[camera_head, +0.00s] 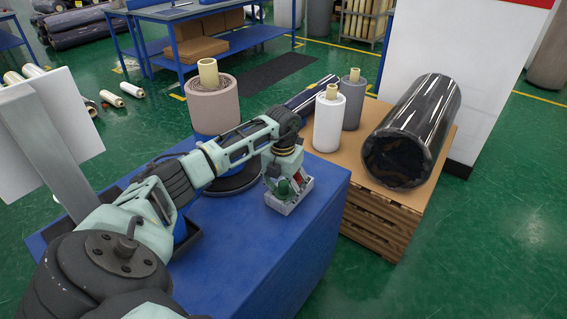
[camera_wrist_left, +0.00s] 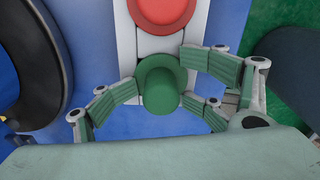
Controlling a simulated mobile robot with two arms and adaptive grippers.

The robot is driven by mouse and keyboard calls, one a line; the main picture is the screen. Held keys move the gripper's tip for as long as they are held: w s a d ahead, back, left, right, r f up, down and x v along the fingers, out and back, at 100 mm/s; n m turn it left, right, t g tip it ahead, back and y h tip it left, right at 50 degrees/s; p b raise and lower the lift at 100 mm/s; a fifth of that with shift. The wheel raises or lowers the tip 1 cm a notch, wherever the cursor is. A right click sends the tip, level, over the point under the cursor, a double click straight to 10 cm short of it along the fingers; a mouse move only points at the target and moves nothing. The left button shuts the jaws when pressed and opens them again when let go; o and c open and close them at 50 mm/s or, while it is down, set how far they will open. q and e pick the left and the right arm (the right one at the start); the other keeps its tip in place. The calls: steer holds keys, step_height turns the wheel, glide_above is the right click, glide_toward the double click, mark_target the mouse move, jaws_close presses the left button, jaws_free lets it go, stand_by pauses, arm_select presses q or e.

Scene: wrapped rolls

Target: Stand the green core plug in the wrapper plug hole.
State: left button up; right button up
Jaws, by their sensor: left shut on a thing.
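My left gripper (camera_head: 284,180) reaches down over a small grey holder (camera_head: 285,207) near the right edge of the blue table. In the left wrist view, its green-padded fingers (camera_wrist_left: 162,92) are closed around the green core plug (camera_wrist_left: 162,84), seen from above. A dark round wrapper turntable (camera_head: 237,178) lies left of the holder, partly behind my arm. Its plug hole cannot be made out.
A pinkish roll (camera_head: 211,105) stands behind the turntable. A wooden pallet stand (camera_head: 372,218) at the right bears a white roll (camera_head: 329,124), a grey roll (camera_head: 353,101) and a large black-wrapped roll (camera_head: 412,130). The front of the blue table (camera_head: 235,262) is clear.

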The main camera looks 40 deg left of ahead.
arm_select(q)
steer(key=shift+s+a+f, duration=0.15)
steer(key=shift+r, duration=0.25)
step_height(320, 180, up, 12)
steer(key=shift+f, duration=0.1)
steer(key=shift+w, duration=0.2)
